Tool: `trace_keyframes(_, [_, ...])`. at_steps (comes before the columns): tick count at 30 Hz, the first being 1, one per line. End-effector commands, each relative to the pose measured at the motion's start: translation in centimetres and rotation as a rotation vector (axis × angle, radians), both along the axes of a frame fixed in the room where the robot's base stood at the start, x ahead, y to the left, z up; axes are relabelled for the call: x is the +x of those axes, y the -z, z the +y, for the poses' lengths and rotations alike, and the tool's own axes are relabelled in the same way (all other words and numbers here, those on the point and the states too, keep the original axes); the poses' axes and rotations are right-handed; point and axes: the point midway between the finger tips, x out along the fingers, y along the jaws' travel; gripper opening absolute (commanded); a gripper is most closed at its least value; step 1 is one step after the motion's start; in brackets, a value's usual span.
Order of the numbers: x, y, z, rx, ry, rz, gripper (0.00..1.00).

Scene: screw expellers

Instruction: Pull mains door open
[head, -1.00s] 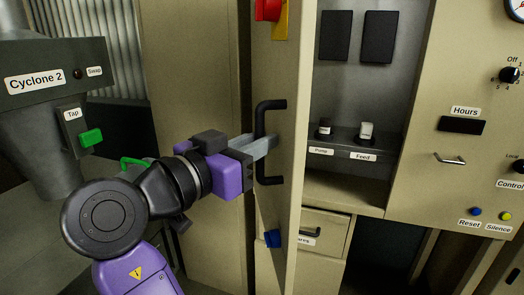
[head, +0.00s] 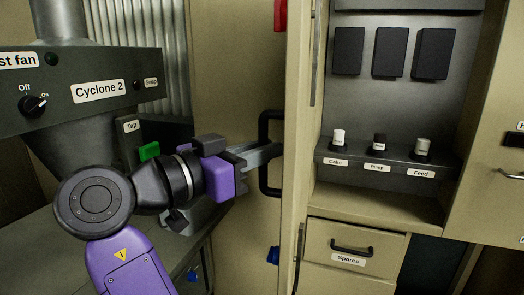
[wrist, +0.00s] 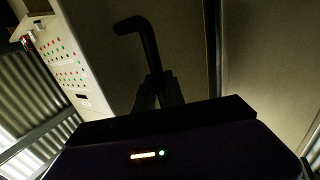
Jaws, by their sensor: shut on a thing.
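The mains door is a beige panel (head: 240,220) swung open, seen nearly edge-on beside the cabinet opening in the head view. Its black bar handle (head: 264,185) stands upright on the door's face. My gripper (head: 268,152) is shut on this handle, its grey fingers reaching it from the left. In the wrist view the bent upper end of the handle (wrist: 137,27) rises above my fingers (wrist: 158,90). The fingertips' exact contact is partly hidden.
Inside the cabinet are black boxes (head: 390,52) and a shelf of fuses labelled Cake, Pump and Feed (head: 385,158). A Spares drawer (head: 350,255) is below. The Cyclone 2 machine (head: 75,95) stands close at left, near my arm.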

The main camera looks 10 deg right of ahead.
Motion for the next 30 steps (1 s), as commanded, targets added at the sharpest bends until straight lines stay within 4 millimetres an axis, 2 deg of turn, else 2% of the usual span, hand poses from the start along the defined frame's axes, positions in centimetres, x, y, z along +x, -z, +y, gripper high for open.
trace_keyframes(6, [0.1, 0.0, -0.2, 0.001, 0.001, 0.003, 0.00])
trace_keyframes(7, [0.1, 0.0, -0.2, 0.001, 0.001, 0.003, 0.18])
trace_keyframes(10, [0.1, 0.0, -0.2, 0.001, 0.002, 0.003, 0.36])
trace_keyframes(20, [-0.1, 0.0, 0.2, 0.001, 0.000, 0.001, 0.36])
trace_keyframes(23, [-0.6, 0.0, 1.0, 0.001, -0.001, 0.001, 0.36])
trace_keyframes(30, [-2.7, 0.1, 4.3, -0.001, -0.001, 0.001, 0.36])
